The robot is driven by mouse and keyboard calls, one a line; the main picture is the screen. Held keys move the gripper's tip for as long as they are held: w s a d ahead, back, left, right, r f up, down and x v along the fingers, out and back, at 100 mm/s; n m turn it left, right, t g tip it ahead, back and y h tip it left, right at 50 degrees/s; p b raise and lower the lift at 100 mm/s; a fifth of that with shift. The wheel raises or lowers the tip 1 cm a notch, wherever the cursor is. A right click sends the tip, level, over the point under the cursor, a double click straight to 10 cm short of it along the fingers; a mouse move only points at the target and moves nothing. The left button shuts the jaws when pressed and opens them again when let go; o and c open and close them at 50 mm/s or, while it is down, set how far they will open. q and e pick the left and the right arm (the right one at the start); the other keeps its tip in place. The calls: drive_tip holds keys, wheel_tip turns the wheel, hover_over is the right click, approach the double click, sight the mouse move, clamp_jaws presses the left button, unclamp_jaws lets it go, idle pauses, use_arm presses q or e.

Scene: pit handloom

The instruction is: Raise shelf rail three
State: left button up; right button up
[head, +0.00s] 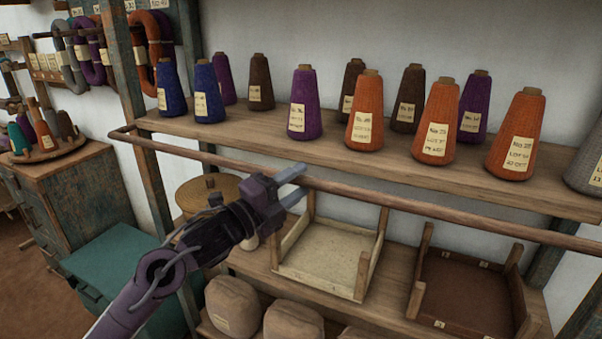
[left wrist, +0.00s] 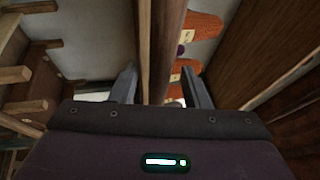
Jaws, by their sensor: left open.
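The shelf rail (head: 420,203) is a long brown wooden bar running along the front of the cone shelf, slightly below the shelf's edge. My left gripper (head: 297,184) is open at the rail, left of its middle, with one finger above and one below it in the head view. In the left wrist view, the rail (left wrist: 161,50) runs lengthwise between the two spread fingers (left wrist: 160,86). The fingers do not visibly close on it. Whether either finger touches it, I cannot tell. My right gripper is not in view.
The wooden shelf (head: 350,155) behind the rail carries several orange, purple, blue and brown yarn cones. Below stand a pale-lined tray (head: 330,253) and a dark tray (head: 465,290). A post (head: 125,70) stands near the rail's left end. Wrapped bundles (head: 233,303) sit lower down.

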use_arm(q)
drive_tip(key=shift+w+d+r, duration=0.1)
drive_tip(key=shift+w+d, duration=0.4)
clamp_jaws()
